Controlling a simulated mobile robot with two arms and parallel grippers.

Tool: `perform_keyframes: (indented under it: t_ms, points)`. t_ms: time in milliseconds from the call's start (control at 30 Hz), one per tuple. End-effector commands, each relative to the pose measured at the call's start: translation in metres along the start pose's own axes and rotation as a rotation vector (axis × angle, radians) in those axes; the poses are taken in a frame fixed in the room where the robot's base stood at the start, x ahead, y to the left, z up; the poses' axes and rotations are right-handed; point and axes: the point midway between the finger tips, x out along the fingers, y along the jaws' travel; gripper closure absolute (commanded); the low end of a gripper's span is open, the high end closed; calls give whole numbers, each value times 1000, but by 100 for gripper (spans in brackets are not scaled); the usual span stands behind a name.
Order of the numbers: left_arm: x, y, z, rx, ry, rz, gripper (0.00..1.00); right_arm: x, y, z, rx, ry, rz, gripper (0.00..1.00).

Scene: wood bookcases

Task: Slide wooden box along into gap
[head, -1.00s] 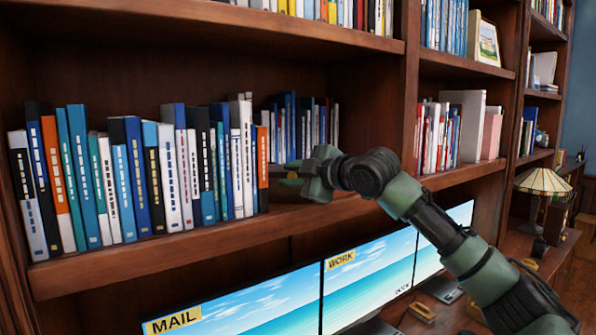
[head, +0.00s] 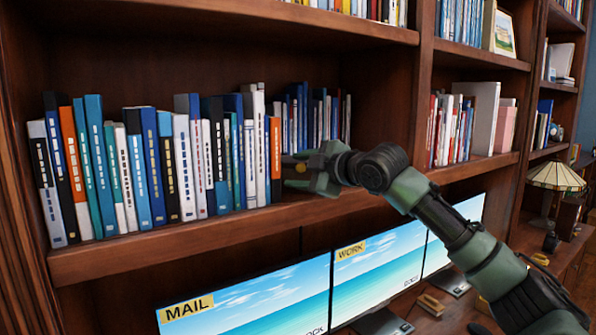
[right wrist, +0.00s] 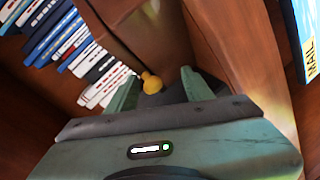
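My right gripper (head: 298,166) is at the shelf, just right of the orange book that ends the row. In the right wrist view its two fingers (right wrist: 164,90) stand apart, with a small yellow knob (right wrist: 152,83) between or just beyond them. A gap shows between the knob and the right finger. A brown wooden surface lies behind the knob; I cannot tell whether it is the wooden box or part of the bookcase. No wooden box stands out clearly in the head view, where the gripper hides part of the shelf. My left gripper is not in view.
A long row of books (head: 150,165) fills the shelf's left part. More books (head: 315,118) stand behind my gripper. An upright divider (head: 423,100) is to the right. Monitors (head: 290,290) stand below the shelf edge (head: 170,250). Some bare shelf shows right of the gripper.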

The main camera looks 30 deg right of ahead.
Motion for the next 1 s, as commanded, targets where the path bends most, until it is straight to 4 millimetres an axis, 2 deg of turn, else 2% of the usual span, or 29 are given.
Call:
perform_keyframes:
  t_ms: [333,700,833,1000]
  points:
    - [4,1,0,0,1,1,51,-7,1,1,-1,1,6,50]
    - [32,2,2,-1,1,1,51,-65,-1,2,-1,-1,5,50]
    - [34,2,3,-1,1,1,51,-76,-1,1,0,-1,2,50]
    - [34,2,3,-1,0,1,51,-79,1,0,0,0,2,50]
